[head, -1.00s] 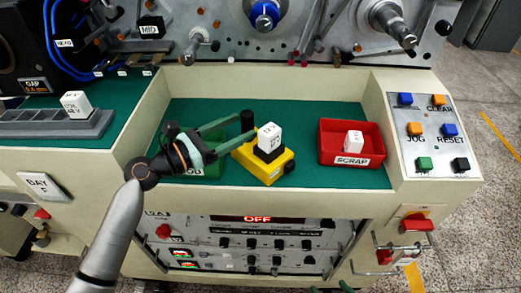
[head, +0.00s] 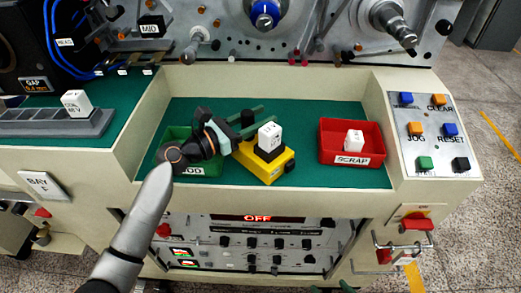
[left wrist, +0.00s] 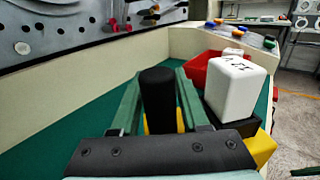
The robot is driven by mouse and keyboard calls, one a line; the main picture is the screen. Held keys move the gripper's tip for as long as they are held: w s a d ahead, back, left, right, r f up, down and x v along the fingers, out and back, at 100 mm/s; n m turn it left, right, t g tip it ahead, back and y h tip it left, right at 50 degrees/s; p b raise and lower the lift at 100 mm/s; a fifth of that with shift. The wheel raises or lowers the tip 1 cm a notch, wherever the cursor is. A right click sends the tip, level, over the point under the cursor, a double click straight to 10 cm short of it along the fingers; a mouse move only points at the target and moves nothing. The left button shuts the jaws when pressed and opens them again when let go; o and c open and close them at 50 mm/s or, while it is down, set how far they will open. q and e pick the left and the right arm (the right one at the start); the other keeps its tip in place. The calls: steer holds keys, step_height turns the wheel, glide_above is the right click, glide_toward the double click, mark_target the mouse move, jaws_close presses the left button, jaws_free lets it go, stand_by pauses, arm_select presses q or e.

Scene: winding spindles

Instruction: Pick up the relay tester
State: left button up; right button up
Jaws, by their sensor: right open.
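The relay tester (head: 271,172) is a yellow block on the green mat, with a black upright post at its back left. A white relay block (head: 269,136) sits in its black socket. The yellow body also shows in the left wrist view (left wrist: 261,147), partly hidden. My left gripper (head: 260,117) is open, with its green fingers on either side of the black post (left wrist: 159,98). Whether they touch it, I cannot tell. Part of my right gripper (head: 347,286) shows at the bottom edge of the head view, apart from the tester.
A green bin (head: 182,135) stands left of the tester, partly hidden by my left arm. A red SCRAP bin (head: 374,145) holding a white block (head: 354,140) stands to the right. Cream walls edge the recess. The mat between tester and red bin is clear.

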arm_select(q)
jaws_close()
stand_by(1.0)
